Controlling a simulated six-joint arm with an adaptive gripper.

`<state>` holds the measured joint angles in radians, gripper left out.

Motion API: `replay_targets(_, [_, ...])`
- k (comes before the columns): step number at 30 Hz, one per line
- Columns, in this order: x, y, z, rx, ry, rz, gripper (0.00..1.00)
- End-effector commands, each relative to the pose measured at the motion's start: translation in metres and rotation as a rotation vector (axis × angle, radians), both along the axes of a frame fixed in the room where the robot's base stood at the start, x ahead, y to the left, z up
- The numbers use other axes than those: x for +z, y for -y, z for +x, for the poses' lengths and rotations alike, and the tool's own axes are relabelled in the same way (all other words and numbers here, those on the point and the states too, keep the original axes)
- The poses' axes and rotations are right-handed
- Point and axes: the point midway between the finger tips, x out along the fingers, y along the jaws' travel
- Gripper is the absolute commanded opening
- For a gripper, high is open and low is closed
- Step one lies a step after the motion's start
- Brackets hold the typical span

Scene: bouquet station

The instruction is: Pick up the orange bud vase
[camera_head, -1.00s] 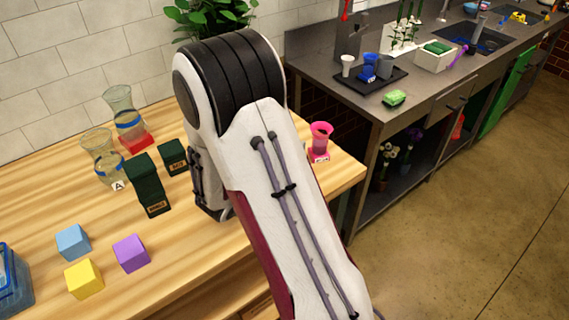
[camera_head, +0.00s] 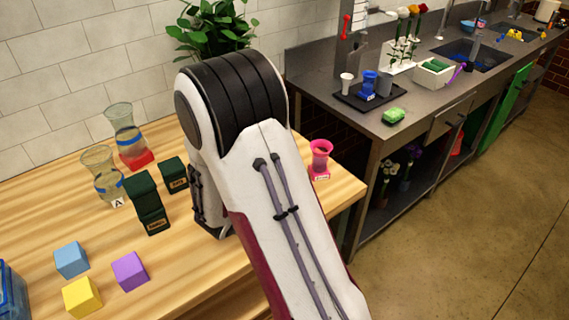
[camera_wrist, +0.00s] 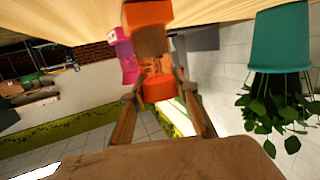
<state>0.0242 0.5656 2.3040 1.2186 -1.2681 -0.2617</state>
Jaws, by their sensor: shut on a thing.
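The orange bud vase (camera_wrist: 157,89) shows in the wrist view, with its orange mouth toward the camera and an orange part at the top edge. My gripper (camera_wrist: 160,71) is shut on it, with one finger on each side. In the head view my arm hides the vase and my gripper. Whether the vase touches its support cannot be told.
A pink vase (camera_head: 320,155) stands close by at the table's right end, also beside the orange vase in the wrist view (camera_wrist: 122,52). Glass vases, dark green blocks (camera_head: 147,203) and coloured cubes (camera_head: 130,271) are left of my arm. A plant (camera_wrist: 276,105) is near.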

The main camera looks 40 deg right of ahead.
Motion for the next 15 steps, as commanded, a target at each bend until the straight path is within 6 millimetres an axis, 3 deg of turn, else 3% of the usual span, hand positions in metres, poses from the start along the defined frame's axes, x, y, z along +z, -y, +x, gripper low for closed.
replay_targets(15, [0.05,0.0,0.0,0.0,0.007,-0.001,0.0])
